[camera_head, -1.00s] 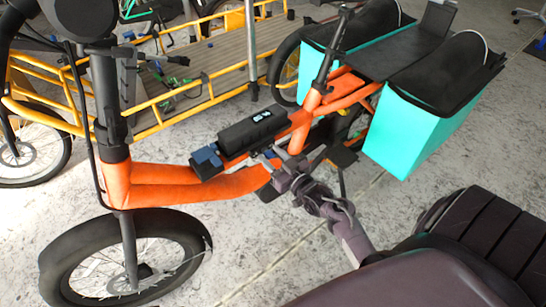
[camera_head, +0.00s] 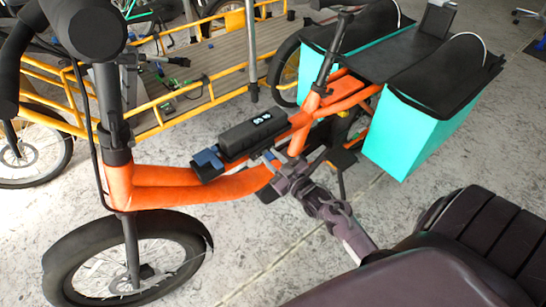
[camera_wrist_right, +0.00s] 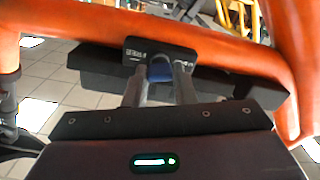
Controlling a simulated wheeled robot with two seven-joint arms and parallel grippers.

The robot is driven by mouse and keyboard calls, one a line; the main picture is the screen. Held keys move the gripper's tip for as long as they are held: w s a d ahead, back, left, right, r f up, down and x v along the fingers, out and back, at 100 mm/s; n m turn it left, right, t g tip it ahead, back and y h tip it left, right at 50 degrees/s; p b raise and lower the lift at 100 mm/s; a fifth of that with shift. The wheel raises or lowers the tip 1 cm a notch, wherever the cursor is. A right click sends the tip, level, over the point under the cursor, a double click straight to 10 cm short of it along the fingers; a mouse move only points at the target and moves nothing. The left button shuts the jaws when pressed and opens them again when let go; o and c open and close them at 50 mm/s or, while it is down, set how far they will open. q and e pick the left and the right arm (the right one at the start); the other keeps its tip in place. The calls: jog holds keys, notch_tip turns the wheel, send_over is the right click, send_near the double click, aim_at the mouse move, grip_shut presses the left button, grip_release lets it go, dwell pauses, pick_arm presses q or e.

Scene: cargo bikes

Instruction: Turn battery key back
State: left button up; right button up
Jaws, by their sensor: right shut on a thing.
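The orange cargo bike (camera_head: 165,185) carries a black battery (camera_head: 252,133) on its frame. In the right wrist view, a black lock housing (camera_wrist_right: 160,53) sits under the orange tube, with a blue key (camera_wrist_right: 160,73) in front of it. My right gripper (camera_wrist_right: 161,80) is shut on the blue key, one finger on each side. In the head view my right gripper (camera_head: 270,162) is at the near side of the frame below the battery; a bit of blue shows at its tips. The key's exact angle is hard to tell. My left gripper is not in view.
A blue block (camera_head: 207,158) sits at the battery's left end. The black handlebar (camera_head: 85,30) and front wheel (camera_head: 128,265) are at left. Turquoise panniers (camera_head: 420,130) hang at the rear. A yellow cargo bike (camera_head: 200,102) stands behind. The near floor is clear.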

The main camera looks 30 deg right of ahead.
jog(key=n+p, duration=0.1)
jog(key=n, duration=0.2)
jog(key=n+p, duration=0.1)
jog(key=n, duration=0.3)
jog(key=shift+a, duration=0.1)
jog(key=n+p, duration=0.1)
jog(key=n, duration=0.5)
jog(key=shift+f+n+p, duration=0.15)
jog(key=shift+n+p, duration=0.2)
jog(key=shift+n, duration=0.05)
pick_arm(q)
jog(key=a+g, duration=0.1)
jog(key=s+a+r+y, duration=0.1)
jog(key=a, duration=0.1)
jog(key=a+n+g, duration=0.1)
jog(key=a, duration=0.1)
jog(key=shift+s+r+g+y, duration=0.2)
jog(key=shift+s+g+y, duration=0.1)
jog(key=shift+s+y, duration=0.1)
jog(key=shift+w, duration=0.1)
pick_arm(e)
jog(key=shift+n, duration=0.5)
jog(key=o, duration=1)
